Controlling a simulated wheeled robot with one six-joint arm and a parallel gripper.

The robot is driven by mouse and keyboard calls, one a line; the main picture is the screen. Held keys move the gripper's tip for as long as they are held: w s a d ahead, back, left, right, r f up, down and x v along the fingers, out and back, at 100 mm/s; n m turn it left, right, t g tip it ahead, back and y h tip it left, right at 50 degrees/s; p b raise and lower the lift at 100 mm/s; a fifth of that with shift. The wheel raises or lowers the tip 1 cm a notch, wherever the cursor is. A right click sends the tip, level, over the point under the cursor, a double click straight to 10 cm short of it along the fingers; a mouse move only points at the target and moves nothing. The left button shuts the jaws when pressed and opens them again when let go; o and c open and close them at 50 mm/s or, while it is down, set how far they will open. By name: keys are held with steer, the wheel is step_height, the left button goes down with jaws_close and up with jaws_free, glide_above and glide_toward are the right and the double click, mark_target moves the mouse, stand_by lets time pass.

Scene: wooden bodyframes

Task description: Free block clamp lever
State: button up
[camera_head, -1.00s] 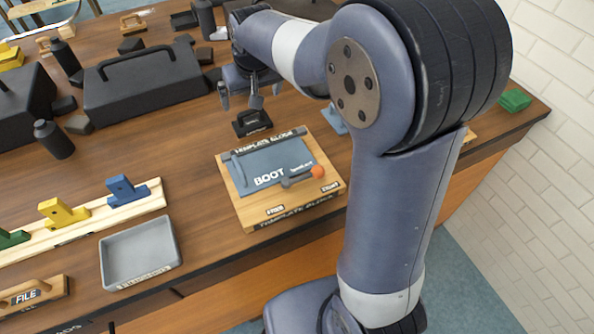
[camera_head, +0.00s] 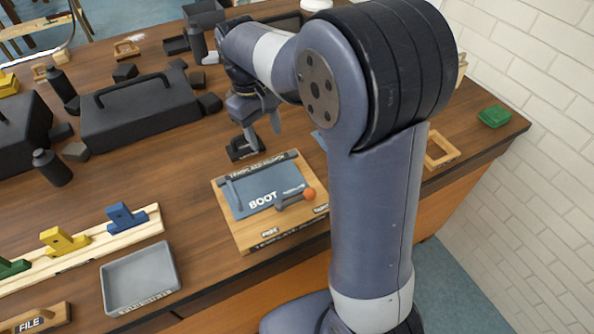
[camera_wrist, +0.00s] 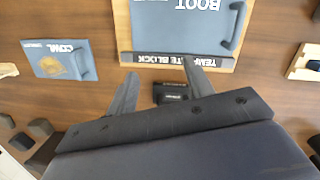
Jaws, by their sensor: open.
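The template block (camera_head: 238,228) is a wooden board with a blue-grey plate marked BOOT (camera_head: 262,187) on it. The clamp lever (camera_head: 290,202), a dark bar with an orange-red knob (camera_head: 309,194), lies across the plate's right side. My gripper (camera_head: 263,148) is above the table just behind the block, with its fingers pointing down and apart. In the wrist view my gripper (camera_wrist: 157,82) is open and empty. The block's labelled back edge (camera_wrist: 177,61) lies just beyond its fingertips there, and the lever is out of view.
A small black holder (camera_head: 240,150) stands behind the block, beneath my gripper. A grey tray (camera_head: 140,278) and a rack with coloured pieces (camera_head: 85,245) are at left. A large black case (camera_head: 140,112) stands further back. A blue COWL plate (camera_wrist: 60,60) lies nearby.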

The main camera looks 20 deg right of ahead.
mark_target(296, 199)
steer(key=shift+s+d+r+n+g+h+p, duration=0.2)
steer(key=shift+s+d+r+n+g, duration=0.1)
steer(key=shift+s+r+g, duration=0.2)
steer(key=shift+s+d+r+n+g+h+p, duration=0.2)
steer(key=shift+s+d+r+n+g, duration=0.15)
steer(key=shift+s, duration=0.25)
steer(key=c, duration=0.5)
steer(key=shift+s, duration=0.1)
jaws_close()
steer(key=x, duration=1)
steer(key=shift+s+p, duration=0.15)
steer(key=shift+p, duration=0.2)
steer(key=shift+s+d+f+p, duration=0.15)
steer(key=shift+s+d+p, duration=0.1)
steer(key=shift+s+d, duration=0.4)
steer(key=shift+s+d+f+p, duration=0.2)
steer(key=shift+s+d, duration=0.25)
steer(key=shift+s, duration=0.45)
